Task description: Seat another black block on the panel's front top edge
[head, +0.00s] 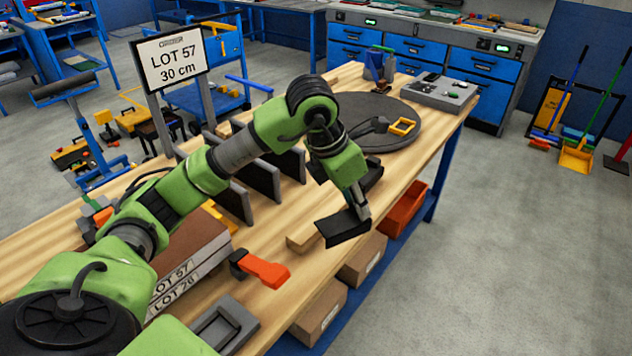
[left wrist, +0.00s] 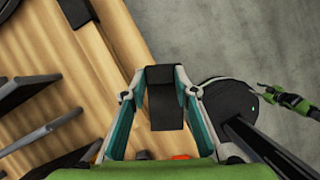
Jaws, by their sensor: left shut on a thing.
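My left gripper (head: 352,212) is shut on a black block (head: 343,229). It holds the block tilted near the bench's front edge. In the left wrist view the block (left wrist: 165,102) sits between the two fingers. Several dark flat panels (head: 233,199) stand on edge behind the gripper, partly hidden by my left arm. They also show in the left wrist view (left wrist: 32,92). A brown slab stack (head: 196,250) with white LOT labels lies at the near left of the bench. I cannot tell which of these is the task's panel. My right gripper does not show.
A black-headed tool with an orange handle (head: 265,269) and a grey frame (head: 217,326) lie near the front edge. A wooden block (head: 303,243) lies close to the held block. A dark round turntable (head: 372,108) is farther back. Bare wood shows between them.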

